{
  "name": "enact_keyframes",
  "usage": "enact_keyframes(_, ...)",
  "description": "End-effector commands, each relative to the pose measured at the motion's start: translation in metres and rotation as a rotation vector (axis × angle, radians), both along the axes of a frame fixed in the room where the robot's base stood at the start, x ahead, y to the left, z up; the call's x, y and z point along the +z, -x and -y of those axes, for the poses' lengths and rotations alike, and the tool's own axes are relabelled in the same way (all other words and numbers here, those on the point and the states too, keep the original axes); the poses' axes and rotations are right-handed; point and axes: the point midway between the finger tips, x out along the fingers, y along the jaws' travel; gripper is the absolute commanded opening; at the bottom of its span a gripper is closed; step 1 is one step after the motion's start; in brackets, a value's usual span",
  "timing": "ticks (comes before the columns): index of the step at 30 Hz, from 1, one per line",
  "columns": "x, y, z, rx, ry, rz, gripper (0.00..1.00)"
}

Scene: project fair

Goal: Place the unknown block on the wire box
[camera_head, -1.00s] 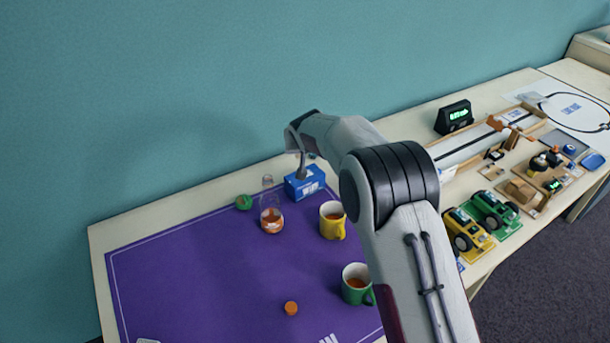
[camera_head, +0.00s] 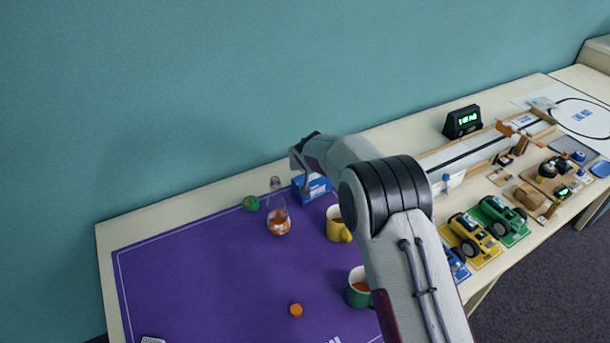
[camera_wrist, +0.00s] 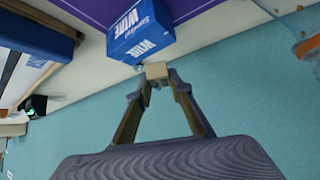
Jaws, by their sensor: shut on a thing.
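The blue wire box (camera_head: 316,186) stands at the back edge of the table, partly hidden by my arm. In the wrist view the box (camera_wrist: 142,36) shows its white "WIRE" lettering. My gripper (camera_wrist: 160,80) is shut on a small tan block (camera_wrist: 156,71), held between the fingertips. The block appears right beside the box's lower corner in the wrist view; whether they touch I cannot tell. In the head view my arm's end is over the box, and the fingers and block are hidden.
A flask of orange liquid (camera_head: 279,222), a green round object (camera_head: 250,203) and a yellow mug (camera_head: 337,227) stand near the box. A green mug (camera_head: 357,292) and an orange cap (camera_head: 296,310) are nearer on the purple mat (camera_head: 200,280). Model cars (camera_head: 468,236) stand right.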

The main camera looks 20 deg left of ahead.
Motion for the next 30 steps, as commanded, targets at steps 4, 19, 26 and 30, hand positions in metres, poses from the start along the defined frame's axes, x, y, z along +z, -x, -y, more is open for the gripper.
enact_keyframes(4, -0.01, 0.0, 0.0, 0.0, 0.0, 0.001, 0.0)
enact_keyframes(19, -0.017, 0.0, 0.0, 0.0, 0.0, 0.001, 0.0)
enact_keyframes(26, -0.036, 0.0, 0.0, 0.001, 0.001, 0.0, 0.0)
enact_keyframes(30, -0.045, 0.0, 0.0, 0.0, 0.0, 0.001, 0.0)
